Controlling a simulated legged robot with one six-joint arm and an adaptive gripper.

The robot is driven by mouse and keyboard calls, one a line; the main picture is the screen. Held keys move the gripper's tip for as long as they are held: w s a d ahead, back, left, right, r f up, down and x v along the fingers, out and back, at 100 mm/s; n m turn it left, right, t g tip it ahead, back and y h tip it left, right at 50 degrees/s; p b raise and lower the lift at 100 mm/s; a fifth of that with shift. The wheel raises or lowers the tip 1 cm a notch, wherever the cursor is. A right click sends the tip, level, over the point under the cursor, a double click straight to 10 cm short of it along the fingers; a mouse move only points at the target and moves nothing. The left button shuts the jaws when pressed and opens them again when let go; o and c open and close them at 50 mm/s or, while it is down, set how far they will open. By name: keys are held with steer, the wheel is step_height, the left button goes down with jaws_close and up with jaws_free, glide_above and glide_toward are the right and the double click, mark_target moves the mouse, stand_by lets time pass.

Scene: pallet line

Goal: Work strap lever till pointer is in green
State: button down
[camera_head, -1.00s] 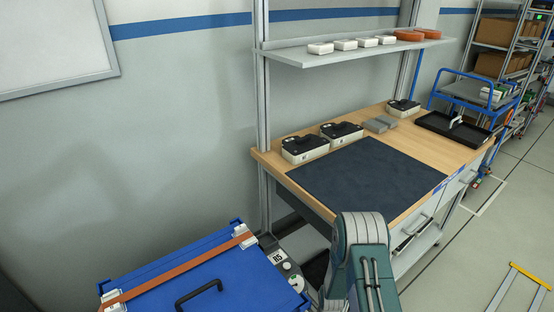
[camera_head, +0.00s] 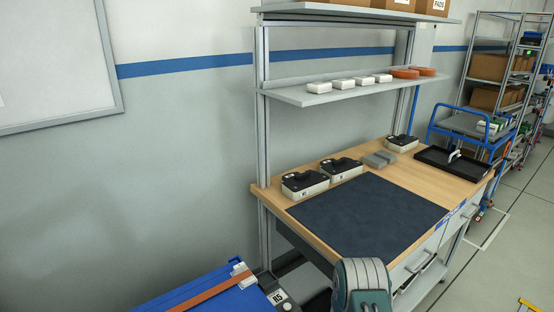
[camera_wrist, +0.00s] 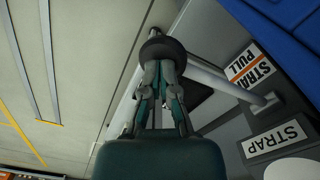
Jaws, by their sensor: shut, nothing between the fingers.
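In the wrist view my gripper (camera_wrist: 161,75) is shut and empty. Its fingertips are at a dark round knob (camera_wrist: 163,47) on the end of a pale metal lever (camera_wrist: 222,83); I cannot tell whether they touch. The lever runs right to a dark panel with an orange-and-white STRAP PULL label (camera_wrist: 252,65) and a white STRAP label (camera_wrist: 275,139). In the head view, an orange strap (camera_head: 213,291) crosses a blue lid (camera_head: 180,297) at the bottom edge. The gripper is outside the head view. No pointer or green zone shows.
A wooden workbench (camera_head: 436,185) with a dark mat (camera_head: 370,212) stands right of the lid. It carries several black-topped boxes and a black tray (camera_head: 470,163). A shelf (camera_head: 300,97) hangs above.

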steer(key=shift+f, duration=0.45)
steer(key=shift+s+f, duration=0.1)
steer(key=shift+f, duration=1.05)
steer(key=r, duration=0.6)
steer(key=w+r, duration=0.1)
steer(key=r, duration=0.2)
steer(key=shift+a+r, duration=0.15)
steer(key=shift+a, duration=0.15)
